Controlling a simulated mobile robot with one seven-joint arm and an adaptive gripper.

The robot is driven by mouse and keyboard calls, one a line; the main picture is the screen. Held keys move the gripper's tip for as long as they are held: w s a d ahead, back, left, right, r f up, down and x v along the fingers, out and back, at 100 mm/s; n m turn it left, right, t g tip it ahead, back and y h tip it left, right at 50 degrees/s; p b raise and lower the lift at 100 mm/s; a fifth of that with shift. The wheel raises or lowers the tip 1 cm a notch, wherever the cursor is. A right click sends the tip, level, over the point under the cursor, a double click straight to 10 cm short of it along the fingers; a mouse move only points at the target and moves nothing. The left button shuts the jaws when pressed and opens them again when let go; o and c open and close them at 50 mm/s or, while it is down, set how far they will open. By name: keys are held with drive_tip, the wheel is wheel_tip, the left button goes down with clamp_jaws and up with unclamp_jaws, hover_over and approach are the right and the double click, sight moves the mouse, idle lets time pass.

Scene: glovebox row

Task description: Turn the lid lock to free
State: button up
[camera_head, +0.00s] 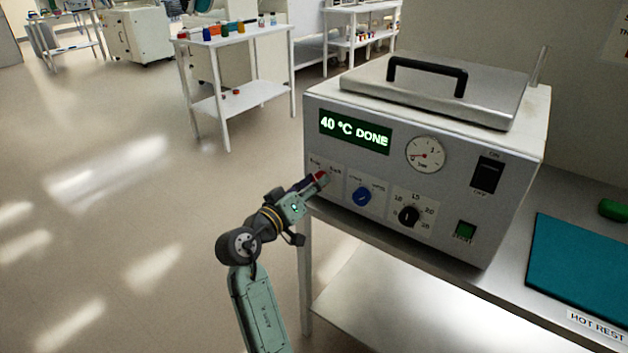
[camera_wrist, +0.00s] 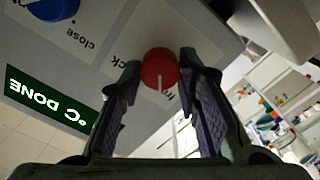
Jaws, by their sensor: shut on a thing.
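The lid lock is a red round knob (camera_head: 320,177) at the lower left of the bath's front panel. In the wrist view the red knob (camera_wrist: 159,66) sits between the fingertips of my gripper (camera_wrist: 160,60), which is shut on its sides. Its white pointer line points down in that picture, with partly hidden labels beside and below it; one ends in "ck". In the head view my gripper (camera_head: 312,185) reaches the panel from the left. The bath's flat metal lid (camera_head: 440,90) with a black handle (camera_head: 427,72) lies down on top.
The bath's display (camera_head: 354,131) reads 40 °C DONE. A blue knob (camera_head: 362,196), a black dial (camera_head: 409,216), a green button (camera_head: 465,231) and a power switch (camera_head: 487,174) share the panel. A teal mat (camera_head: 575,265) lies on the bench at right. The floor at left is open.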

drive_tip(key=shift+n+p, duration=0.35)
drive_tip(key=shift+n, duration=0.35)
drive_tip(key=o, duration=1.1)
drive_tip(key=shift+o, duration=0.2)
drive_tip(key=v, duration=1.2)
